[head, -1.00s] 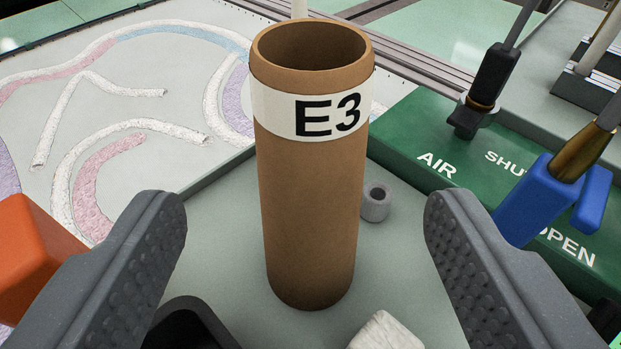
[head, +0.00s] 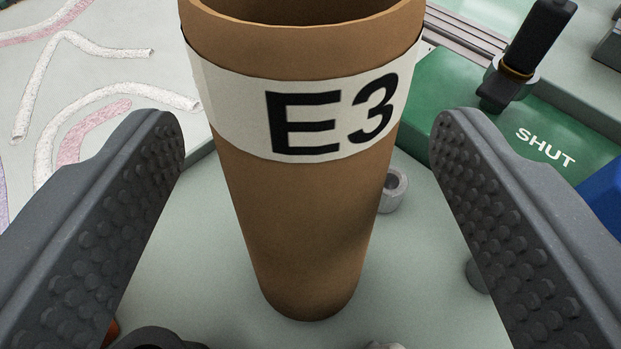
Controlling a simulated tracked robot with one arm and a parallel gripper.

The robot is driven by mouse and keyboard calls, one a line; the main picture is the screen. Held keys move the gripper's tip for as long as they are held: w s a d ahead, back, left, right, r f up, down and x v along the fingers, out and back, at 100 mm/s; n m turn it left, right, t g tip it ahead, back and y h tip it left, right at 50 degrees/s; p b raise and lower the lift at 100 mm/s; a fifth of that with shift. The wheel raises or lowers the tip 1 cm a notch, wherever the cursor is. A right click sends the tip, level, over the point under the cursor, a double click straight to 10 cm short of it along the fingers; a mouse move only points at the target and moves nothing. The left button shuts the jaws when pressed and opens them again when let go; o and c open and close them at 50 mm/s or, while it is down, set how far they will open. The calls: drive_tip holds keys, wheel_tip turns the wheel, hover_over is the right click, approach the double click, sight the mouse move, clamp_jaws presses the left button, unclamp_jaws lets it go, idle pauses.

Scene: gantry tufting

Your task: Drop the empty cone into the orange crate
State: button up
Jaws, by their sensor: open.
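The empty cone is a brown cardboard tube (head: 305,215) with a white band reading "E3". It stands upright on a pale grey-green surface and its top opening is partly cut off by the upper edge of the view. My gripper (head: 308,135) is open, with one dark studded finger on each side of the cone. There is a clear gap between the cone and both fingers. I see no whole orange crate; only a small orange patch shows at the lower left, behind the left finger, too little to identify.
A small grey ring-shaped piece (head: 393,190) stands just behind the cone on the right. A green panel (head: 560,140) marked "SHUT" with a black-handled lever (head: 525,50) lies at the right. A tufted patterned cloth (head: 90,75) spreads at the left. Dark and whitish objects show at the bottom edge.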

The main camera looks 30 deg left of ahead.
drive_tip(key=shift+w+a+r+p, duration=0.25)
drive_tip(key=shift+w+p, duration=0.15)
drive_tip(key=shift+p, duration=1.35)
drive_tip(key=p, duration=0.3)
drive_tip(key=shift+w+a+f, duration=0.15)
drive_tip(key=shift+w+f, duration=0.1)
drive_tip(key=shift+w, duration=0.05)
drive_tip(key=shift+p, duration=0.65)
drive_tip(key=shift+w+f+p, duration=0.2)
drive_tip(key=shift+f+p, duration=0.05)
drive_tip(key=shift+p, duration=0.55)
drive_tip(key=shift+c, duration=0.4)
drive_tip(key=c, duration=1.3)
drive_tip(key=shift+c, duration=0.2)
